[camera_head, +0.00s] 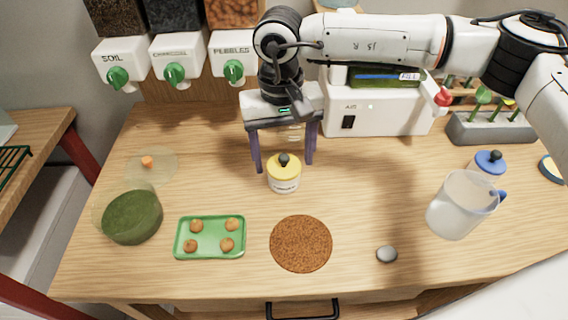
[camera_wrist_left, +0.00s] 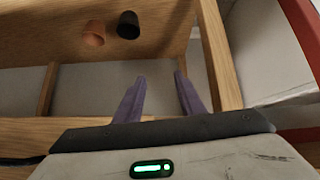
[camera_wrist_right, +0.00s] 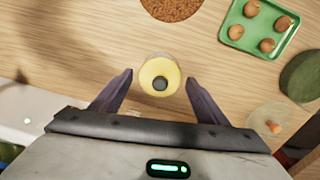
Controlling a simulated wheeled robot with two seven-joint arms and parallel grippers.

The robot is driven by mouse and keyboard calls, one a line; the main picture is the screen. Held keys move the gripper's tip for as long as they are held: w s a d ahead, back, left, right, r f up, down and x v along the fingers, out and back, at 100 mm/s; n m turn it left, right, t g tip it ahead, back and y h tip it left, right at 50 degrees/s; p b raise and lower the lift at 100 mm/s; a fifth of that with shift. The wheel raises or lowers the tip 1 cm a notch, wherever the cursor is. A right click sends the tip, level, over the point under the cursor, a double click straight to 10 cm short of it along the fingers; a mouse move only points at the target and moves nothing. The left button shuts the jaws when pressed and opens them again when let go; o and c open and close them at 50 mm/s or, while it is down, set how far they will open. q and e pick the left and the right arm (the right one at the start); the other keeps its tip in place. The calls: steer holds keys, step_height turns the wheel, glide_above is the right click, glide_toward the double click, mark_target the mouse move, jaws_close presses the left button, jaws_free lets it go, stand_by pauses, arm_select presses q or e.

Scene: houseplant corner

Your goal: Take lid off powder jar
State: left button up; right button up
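The powder jar (camera_head: 284,183) is a small pale jar with a label, standing upright on the wooden table. Its yellow lid (camera_head: 283,165) with a black knob (camera_head: 283,158) sits on top; the lid also shows in the right wrist view (camera_wrist_right: 150,72). My right gripper (camera_head: 284,166) is open, pointing down, with its two purple fingers on either side of the lid and apart from it. In the right wrist view the lid lies between and slightly beyond the fingertips. My left gripper (camera_wrist_left: 160,80) is open and empty, away from the tabletop, facing a wooden frame.
A green tray (camera_head: 209,255) with several brown balls, a round brown mat (camera_head: 301,243) and a grey stone (camera_head: 386,254) lie in front. A clear pitcher (camera_head: 460,205) and a blue-lidded jar (camera_head: 488,165) stand right. A white machine (camera_head: 375,112) is behind.

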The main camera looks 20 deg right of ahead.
steer(key=c, duration=0.8)
steer(key=shift+r, duration=0.1)
